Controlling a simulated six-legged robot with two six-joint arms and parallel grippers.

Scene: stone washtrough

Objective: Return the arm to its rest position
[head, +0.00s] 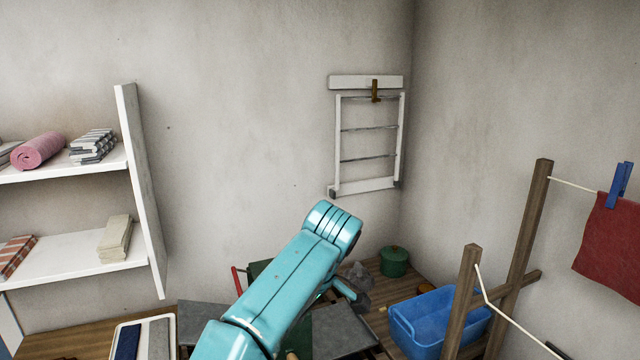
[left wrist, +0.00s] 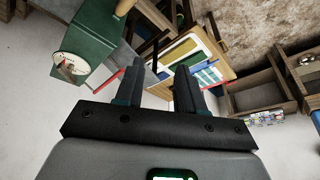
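My teal arm (head: 290,270) rises from the bottom of the head view, its bent joint in front of the wall. It seems to be the left arm; its gripper is not clearly seen there, hidden behind or below the links. In the left wrist view my left gripper (left wrist: 158,72) has its two dark fingers apart, with nothing held between them. Behind the fingers lies a wooden board or tray with coloured cloths (left wrist: 190,50), some way off. My right arm and gripper are not in view.
A white shelf (head: 75,270) with towels stands left. A white rack (head: 368,185) hangs on the wall. A blue tub (head: 430,320), green pot (head: 394,262) and wooden drying frame (head: 525,250) with a red cloth (head: 610,240) stand right. A green scale-like box (left wrist: 100,35) shows in the wrist view.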

